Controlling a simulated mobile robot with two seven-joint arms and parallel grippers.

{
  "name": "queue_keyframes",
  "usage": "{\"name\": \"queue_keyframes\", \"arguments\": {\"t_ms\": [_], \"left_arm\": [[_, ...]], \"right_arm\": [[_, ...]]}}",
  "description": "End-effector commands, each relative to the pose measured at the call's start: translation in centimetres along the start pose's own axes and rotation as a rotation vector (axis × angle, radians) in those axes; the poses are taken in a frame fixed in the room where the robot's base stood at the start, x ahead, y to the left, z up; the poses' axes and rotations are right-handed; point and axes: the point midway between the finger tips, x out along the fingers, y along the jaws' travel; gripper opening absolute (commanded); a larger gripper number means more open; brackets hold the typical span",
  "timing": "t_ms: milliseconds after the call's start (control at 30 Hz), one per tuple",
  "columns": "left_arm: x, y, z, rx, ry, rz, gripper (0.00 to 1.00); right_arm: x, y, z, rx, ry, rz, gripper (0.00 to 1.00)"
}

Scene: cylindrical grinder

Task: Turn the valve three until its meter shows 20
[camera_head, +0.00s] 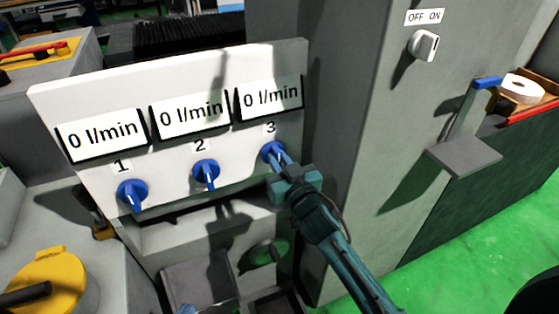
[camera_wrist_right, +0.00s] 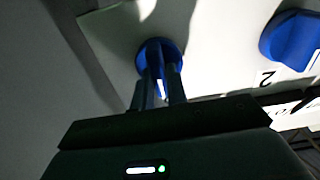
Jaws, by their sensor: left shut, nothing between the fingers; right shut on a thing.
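Valve three (camera_head: 271,151) is a blue round knob under the label 3 on the white panel. It also shows in the right wrist view (camera_wrist_right: 153,50). Its meter (camera_head: 270,97) reads 0 l/min. My right gripper (camera_head: 283,166) is shut on valve three's handle, with one finger on each side of it in the wrist view. The fingers hide part of the handle. A small bluish part at the bottom edge of the head view looks like the tip of my left gripper (camera_head: 188,309), shut and well below the panel; most of it is cut off.
Valve one (camera_head: 132,194) and valve two (camera_head: 206,172) sit to the left on the panel (camera_head: 60,98); their meters read 0 l/min. A grey cabinet wall with an OFF/ON switch (camera_head: 424,46) stands right of the panel. A ledge and recess lie below the valves.

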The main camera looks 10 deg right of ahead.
Motion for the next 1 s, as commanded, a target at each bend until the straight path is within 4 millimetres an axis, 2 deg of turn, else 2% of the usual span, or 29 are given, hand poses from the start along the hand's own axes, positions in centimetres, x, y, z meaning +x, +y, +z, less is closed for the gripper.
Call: {"name": "queue_keyframes", "arguments": {"t_ms": [333,533,1000], "left_arm": [[-0.01,0.01,-0.06,0.001,0.000,0.000,0.00],[-0.12,0.03,-0.26,0.004,0.000,-0.001,0.00],[-0.41,0.17,-0.54,0.017,-0.009,-0.003,0.00]], "right_arm": [[-0.02,-0.04,0.01,-0.011,0.000,-0.001,0.00],[-0.02,-0.07,-0.03,-0.077,-0.001,-0.001,0.00],[-0.01,-0.28,0.03,-0.471,0.000,-0.001,0.00]]}}
